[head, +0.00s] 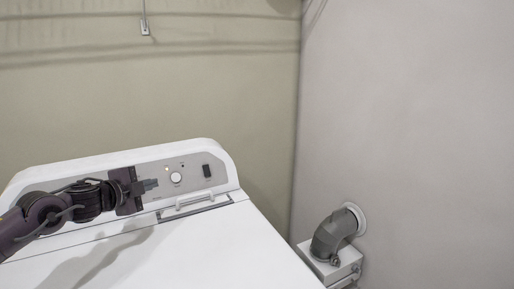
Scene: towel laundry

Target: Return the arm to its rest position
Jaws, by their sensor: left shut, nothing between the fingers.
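My left arm comes in from the left edge, over the top of a white laundry machine (235,240). Its left gripper (155,184) is shut and empty. It is in front of the machine's grey control panel, a little left of the round white knob (176,178). I cannot tell whether the fingertips touch the panel. The arm's shadow falls on the white top. My right gripper is not in view.
A white handle (190,201) sits in a grey-framed strip below the panel. A dark switch (207,171) is right of the knob. A grey pipe elbow (333,235) joins the right wall above a white box. The machine's top is clear of objects.

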